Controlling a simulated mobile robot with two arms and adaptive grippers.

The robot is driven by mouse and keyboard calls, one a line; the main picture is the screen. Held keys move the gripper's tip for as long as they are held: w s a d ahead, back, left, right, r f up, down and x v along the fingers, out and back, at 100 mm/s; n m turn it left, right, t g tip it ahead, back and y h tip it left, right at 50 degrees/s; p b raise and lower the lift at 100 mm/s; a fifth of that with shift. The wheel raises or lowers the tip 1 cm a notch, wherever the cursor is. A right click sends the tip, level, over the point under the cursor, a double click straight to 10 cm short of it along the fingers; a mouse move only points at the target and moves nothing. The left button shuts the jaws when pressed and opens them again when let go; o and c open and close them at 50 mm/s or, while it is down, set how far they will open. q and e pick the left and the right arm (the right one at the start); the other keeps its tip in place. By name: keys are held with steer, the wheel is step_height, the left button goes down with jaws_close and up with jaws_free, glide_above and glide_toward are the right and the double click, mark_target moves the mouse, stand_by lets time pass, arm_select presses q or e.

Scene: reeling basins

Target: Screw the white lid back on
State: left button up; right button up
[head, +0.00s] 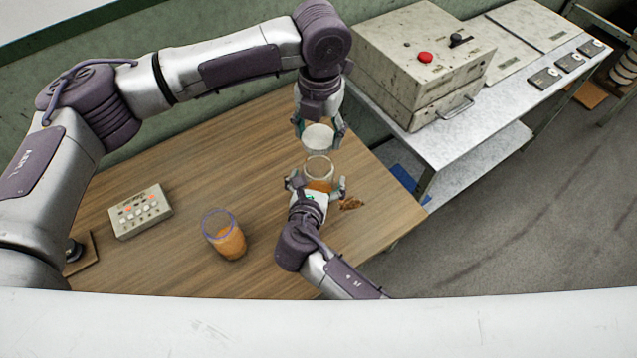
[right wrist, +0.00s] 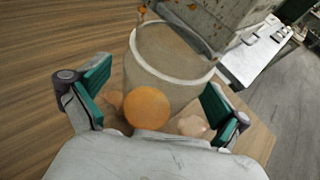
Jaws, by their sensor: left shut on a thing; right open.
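The white lid (head: 318,138) is held by my left gripper (head: 319,127), just behind the open jar in the head view. The clear jar (head: 319,170) stands on the table with something orange inside; its mouth shows no lid. It also shows in the right wrist view (right wrist: 170,68), with a round orange thing (right wrist: 147,107) low in front of or inside it; I cannot tell which. My right gripper (head: 316,188) is open, its fingers on either side of the jar's lower part, with gaps visible between pads and glass in the right wrist view (right wrist: 152,100).
A clear tumbler with orange contents (head: 225,236) stands left of the jar on the wooden table. A button box (head: 140,211) lies further left. A small brown thing (head: 351,203) lies right of my right gripper. A grey machine (head: 425,60) stands on the bench behind.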

steer(key=shift+w+d+f, duration=0.1)
steer(key=shift+w+f, duration=0.05)
steer(key=shift+w, duration=0.15)
steer(key=c, duration=1.8)
arm_select(q)
glide_above(319, 157)
steer(key=s, duration=0.3)
steer(key=shift+w+f, duration=0.15)
steer(key=shift+f, duration=1.1)
steer(key=shift+w+f, duration=0.1)
steer(key=shift+f, duration=1.15)
arm_select(e)
steer(key=shift+o, duration=0.2)
arm_select(q)
steer(key=shift+f, duration=0.9)
steer(key=shift+f, duration=0.5)
arm_select(e)
jaws_close()
arm_select(q)
steer(key=m, duration=0.6)
steer(key=shift+m, duration=0.3)
